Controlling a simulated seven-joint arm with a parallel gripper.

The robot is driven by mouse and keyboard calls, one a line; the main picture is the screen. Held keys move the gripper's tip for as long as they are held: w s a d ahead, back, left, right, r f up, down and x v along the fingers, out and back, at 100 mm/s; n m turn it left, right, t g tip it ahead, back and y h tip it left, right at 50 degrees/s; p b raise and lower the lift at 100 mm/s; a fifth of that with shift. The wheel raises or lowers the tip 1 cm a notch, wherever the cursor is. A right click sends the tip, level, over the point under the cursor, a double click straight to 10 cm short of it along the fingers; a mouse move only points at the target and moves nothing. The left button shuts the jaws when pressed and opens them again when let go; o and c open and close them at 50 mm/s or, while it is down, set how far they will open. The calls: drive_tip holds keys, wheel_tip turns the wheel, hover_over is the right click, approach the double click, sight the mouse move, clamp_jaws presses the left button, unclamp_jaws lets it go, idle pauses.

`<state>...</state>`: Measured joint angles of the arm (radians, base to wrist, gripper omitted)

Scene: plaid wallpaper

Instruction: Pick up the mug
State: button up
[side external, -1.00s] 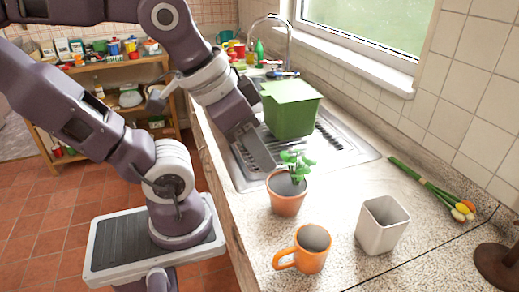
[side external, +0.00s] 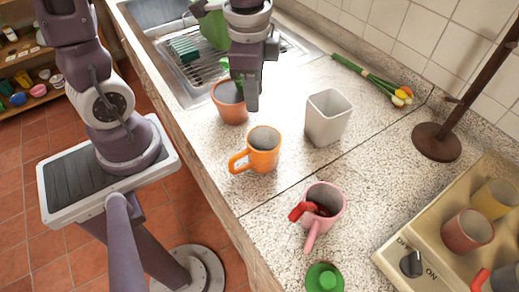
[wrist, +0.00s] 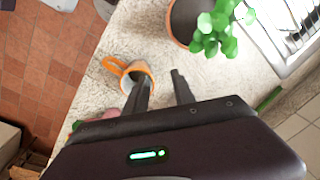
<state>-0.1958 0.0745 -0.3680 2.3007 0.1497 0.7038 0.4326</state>
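An orange mug (side external: 264,158) stands upright on the speckled counter, its handle to the left. My gripper (side external: 252,106) points down, just behind and above it in the side view. The wrist view shows the gripper's two fingers (wrist: 159,80) apart with nothing between them. There the orange mug (wrist: 133,67) is by the left finger, which covers part of it; contact cannot be told.
A potted plant (side external: 230,108) stands behind the orange mug, and a white square cup (side external: 327,123) to its right. Flowers (side external: 380,85) lie by the wall. A green lid-like object (side external: 325,279) is at the front.

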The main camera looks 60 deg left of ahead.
sight(267, 139)
drive_tip(key=d+f, duration=0.1)
drive_tip(key=f, duration=0.2)
drive_tip(key=d+f+m+g, duration=0.1)
drive_tip(key=f, duration=0.3)
drive_tip(key=w+d+f+m, duration=0.1)
drive_tip(key=f, duration=0.3)
drive_tip(key=shift+w+f+h, duration=0.1)
drive_tip(key=shift+f+h, duration=0.15)
drive_tip(key=shift+h, duration=0.15)
clamp_jaws()
idle(0.7)
